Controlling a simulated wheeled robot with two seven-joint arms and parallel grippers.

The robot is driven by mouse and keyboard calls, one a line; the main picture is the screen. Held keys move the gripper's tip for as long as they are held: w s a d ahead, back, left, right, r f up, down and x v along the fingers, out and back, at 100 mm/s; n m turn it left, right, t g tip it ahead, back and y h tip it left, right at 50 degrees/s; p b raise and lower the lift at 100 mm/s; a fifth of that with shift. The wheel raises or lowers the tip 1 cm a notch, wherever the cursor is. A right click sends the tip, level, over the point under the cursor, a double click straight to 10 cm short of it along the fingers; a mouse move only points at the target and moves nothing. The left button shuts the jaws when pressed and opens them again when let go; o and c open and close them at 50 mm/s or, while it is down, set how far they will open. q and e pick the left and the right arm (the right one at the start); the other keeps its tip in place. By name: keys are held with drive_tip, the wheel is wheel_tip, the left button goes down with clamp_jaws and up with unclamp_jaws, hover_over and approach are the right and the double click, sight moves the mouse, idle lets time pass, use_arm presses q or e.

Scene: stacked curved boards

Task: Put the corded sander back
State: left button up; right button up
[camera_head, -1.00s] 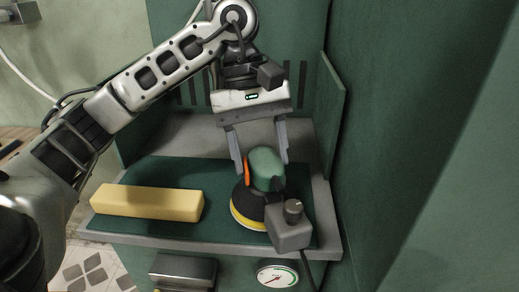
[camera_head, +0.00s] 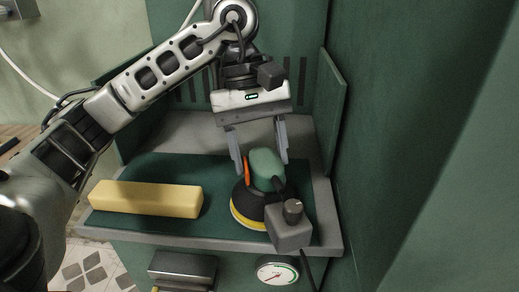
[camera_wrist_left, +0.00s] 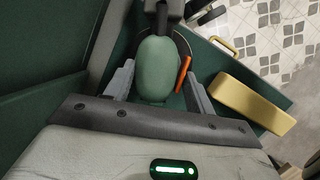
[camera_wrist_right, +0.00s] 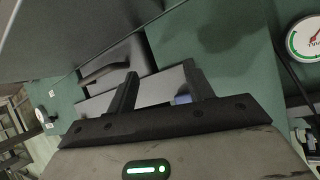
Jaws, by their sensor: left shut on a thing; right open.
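The corded sander (camera_head: 266,168) has a green body, an orange part and a black and yellow round base. It stands base down on the dark green mat. My left gripper (camera_head: 261,164) reaches down from behind with a finger on either side of the green body, shut on it. The left wrist view also shows the sander (camera_wrist_left: 155,70) between the fingers. A grey box with a knob (camera_head: 290,225) hides part of the sander's front right. My right gripper (camera_wrist_right: 161,77) is open and empty in the right wrist view, and is not seen in the head view.
A yellow block (camera_head: 146,199) lies on the mat (camera_head: 180,169) left of the sander. A green side panel (camera_head: 331,115) and wall bound the right. A round gauge (camera_head: 277,271) is on the front below. In the right wrist view, a dark handle (camera_wrist_right: 112,62) lies beyond the fingers.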

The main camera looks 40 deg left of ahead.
use_arm(q)
drive_tip(key=shift+f, duration=0.1)
use_arm(e)
drive_tip(key=shift+f, duration=0.2)
use_arm(q)
drive_tip(key=o, duration=0.7)
drive_tip(key=shift+f, duration=0.1)
use_arm(e)
drive_tip(key=shift+r, duration=0.1)
use_arm(q)
drive_tip(key=p+v, duration=0.6)
drive_tip(key=v, duration=1)
drive_tip(key=shift+p, duration=0.4)
use_arm(e)
drive_tip(key=r, duration=0.3)
drive_tip(key=shift+d+g, duration=0.3)
